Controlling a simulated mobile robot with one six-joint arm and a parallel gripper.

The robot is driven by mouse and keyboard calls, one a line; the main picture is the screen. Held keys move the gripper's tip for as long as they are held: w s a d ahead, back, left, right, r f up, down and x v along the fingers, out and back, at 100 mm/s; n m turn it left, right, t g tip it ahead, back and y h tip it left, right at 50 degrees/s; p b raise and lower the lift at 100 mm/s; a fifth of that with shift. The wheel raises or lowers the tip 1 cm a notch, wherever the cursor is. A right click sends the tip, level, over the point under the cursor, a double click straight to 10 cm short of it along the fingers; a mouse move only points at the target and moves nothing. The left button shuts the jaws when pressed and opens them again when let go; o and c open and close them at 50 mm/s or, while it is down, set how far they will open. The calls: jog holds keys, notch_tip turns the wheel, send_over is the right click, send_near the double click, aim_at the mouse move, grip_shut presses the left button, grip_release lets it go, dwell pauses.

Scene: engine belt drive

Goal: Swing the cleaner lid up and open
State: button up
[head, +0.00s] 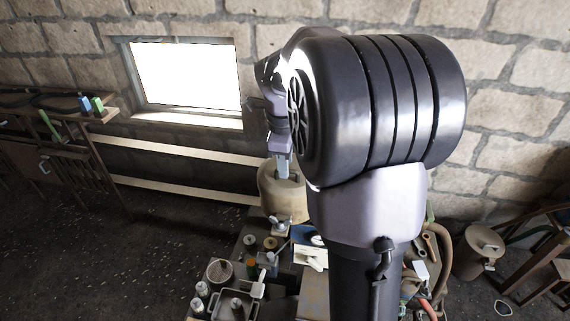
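My arm fills the middle of the head view. My gripper (283,172) is small and points down beside the arm's big dark joint. Its fingertips overlap the top of a tan, rounded canister (277,205); I cannot tell whether they touch it. The finger gap is too small to read. I cannot tell for sure which thing is the cleaner lid. The tan canister's top looks closed, and its right side is partly hidden by my arm.
A cluttered bench below holds a round metal tin (219,271), small bottles (197,306) and a white block (311,257). My arm hides its middle. A lidded grey can (478,252) stands at right. A side table (60,165) is at left, with open floor between.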

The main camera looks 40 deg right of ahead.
jog(key=shift+w+d+f, duration=0.1)
jog(key=shift+f, duration=0.25)
grip_shut()
dwell(1.2)
